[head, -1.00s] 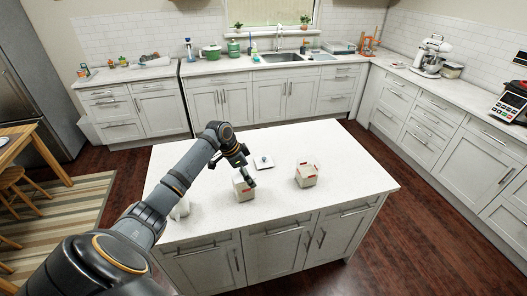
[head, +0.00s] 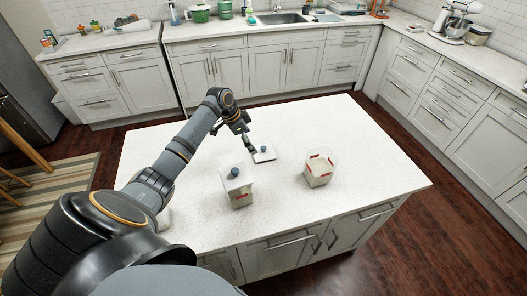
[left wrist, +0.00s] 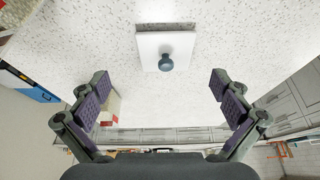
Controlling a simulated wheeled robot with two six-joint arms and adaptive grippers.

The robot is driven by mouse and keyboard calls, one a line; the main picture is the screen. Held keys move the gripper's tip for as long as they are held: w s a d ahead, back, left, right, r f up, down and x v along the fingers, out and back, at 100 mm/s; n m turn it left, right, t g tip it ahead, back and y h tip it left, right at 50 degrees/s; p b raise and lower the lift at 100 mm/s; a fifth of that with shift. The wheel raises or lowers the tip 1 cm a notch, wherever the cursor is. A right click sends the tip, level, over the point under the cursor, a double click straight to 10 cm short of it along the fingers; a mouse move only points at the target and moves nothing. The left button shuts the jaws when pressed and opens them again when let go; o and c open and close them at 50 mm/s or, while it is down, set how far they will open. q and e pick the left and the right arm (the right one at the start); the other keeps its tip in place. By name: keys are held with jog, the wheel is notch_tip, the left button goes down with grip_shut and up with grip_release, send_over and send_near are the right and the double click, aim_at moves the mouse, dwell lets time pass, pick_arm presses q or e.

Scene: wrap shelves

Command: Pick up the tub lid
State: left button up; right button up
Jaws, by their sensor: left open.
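A white square tub lid (head: 266,156) with a blue knob lies flat on the island top (head: 330,125). It also shows in the left wrist view (left wrist: 150,49), ahead of and between my fingers. A second lid (head: 233,184) with a blue knob sits on the left white tub (head: 240,200). The right tub (head: 318,174) stands with its top uncovered. My left gripper (head: 249,144) is open and empty, close to the loose lid; in the left wrist view its two fingers (left wrist: 160,84) are wide apart. Whether it touches the lid cannot be told. My right gripper is not in view.
A small white object (head: 165,218) is partly hidden by my left arm at the front left. Wall counters (head: 230,32) with a sink stand across the floor.

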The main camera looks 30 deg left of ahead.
aim_at(261, 153)
pick_arm(q)
jog(key=shift+w+f, duration=0.4)
jog(key=shift+f, duration=0.25)
jog(key=shift+w+f, duration=0.35)
jog(key=shift+f, duration=0.25)
jog(key=shift+w+f+p, duration=0.15)
jog(key=shift+f+p, duration=0.1)
jog(key=shift+p, duration=0.1)
jog(key=shift+w+d+f+p, duration=0.15)
jog(key=shift+d+f+p, duration=0.15)
jog(key=shift+d+p, duration=0.1)
jog(key=x, duration=0.3)
jog(key=shift+w+d+f+p, duration=0.1)
jog(key=shift+w+f+p, duration=0.05)
jog(key=shift+f+p, duration=0.15)
jog(key=shift+f, duration=0.1)
jog(key=c, duration=0.6)
jog(key=shift+c, duration=1.2)
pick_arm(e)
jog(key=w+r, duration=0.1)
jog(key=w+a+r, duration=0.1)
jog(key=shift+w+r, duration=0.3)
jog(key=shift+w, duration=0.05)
